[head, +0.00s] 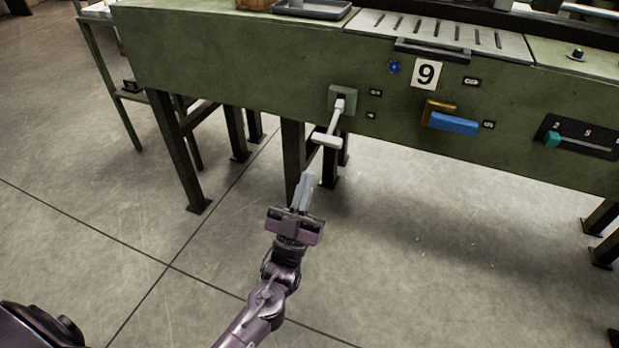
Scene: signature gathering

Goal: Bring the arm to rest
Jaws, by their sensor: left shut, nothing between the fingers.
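My left gripper (305,188) is in the lower middle of the head view, at the end of my purple arm. Its fingers are together with nothing between them, and they point up toward the green workbench (230,75). In the picture the fingertips lie a little below the pale lever (333,126) on the bench front, with a gap between them. My right gripper does not show.
Dark bench legs (180,150) stand behind my gripper. A side stand (110,90) is at left. Open concrete floor (420,280) lies right.

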